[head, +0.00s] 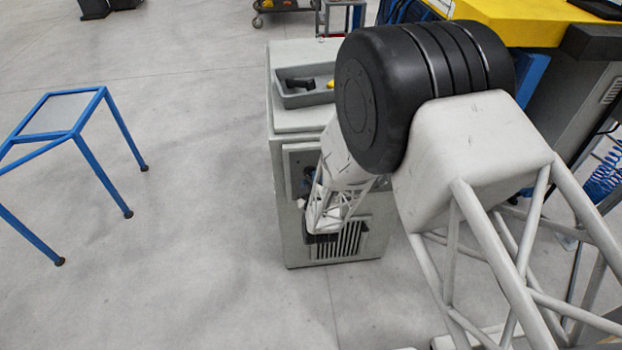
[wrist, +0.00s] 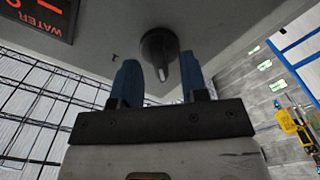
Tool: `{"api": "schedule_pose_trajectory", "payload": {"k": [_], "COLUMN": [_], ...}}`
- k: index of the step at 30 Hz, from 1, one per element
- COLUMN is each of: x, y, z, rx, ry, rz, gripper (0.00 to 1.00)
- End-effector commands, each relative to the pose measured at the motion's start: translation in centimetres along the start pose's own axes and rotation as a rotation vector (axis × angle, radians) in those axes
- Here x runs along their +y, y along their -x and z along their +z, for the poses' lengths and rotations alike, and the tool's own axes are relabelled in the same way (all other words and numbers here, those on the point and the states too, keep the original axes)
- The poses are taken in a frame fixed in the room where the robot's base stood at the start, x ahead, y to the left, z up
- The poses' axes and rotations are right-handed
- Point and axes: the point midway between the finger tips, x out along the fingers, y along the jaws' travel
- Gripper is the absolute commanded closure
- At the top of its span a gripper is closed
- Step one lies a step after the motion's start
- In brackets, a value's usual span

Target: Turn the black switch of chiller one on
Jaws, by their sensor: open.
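The black switch (wrist: 158,45) is a round knob with a pale pointer, on the chiller's light grey panel, at the top middle of the wrist view. My gripper (wrist: 161,84) is open, with one blue finger on each side below the knob. The knob's pointer end lies between the fingertips; I cannot tell whether they touch it. In the head view the chiller (head: 291,222) is a grey-green cabinet, and my gripper (head: 308,188) is at its front panel. My arm hides much of that panel, and I cannot make out the switch there.
A red-lit display marked WATER (wrist: 40,15) is beside the knob, upside down. A grey tray (head: 290,100) with a black item sits on the cabinet. A blue-framed stand (head: 75,130) is at left, with bare floor (head: 190,180) between.

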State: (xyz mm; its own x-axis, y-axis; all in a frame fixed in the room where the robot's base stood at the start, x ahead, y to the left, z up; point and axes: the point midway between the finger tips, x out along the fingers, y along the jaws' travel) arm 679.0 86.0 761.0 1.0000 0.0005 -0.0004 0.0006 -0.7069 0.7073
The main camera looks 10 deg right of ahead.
Motion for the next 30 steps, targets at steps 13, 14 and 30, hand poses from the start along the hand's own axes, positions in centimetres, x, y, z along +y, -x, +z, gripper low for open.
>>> {"api": "schedule_pose_trajectory", "payload": {"k": [13, 14, 30], "x": [0.0, 0.0, 0.0], "y": [-1.5, -1.5, -1.4], "z": [0.0, 0.0, 0.0], "rx": [0.000, 0.000, 0.000], "ry": [0.000, 0.000, -0.004], "rz": [0.001, 0.001, 0.000], "gripper": [0.60, 0.60, 1.00]}}
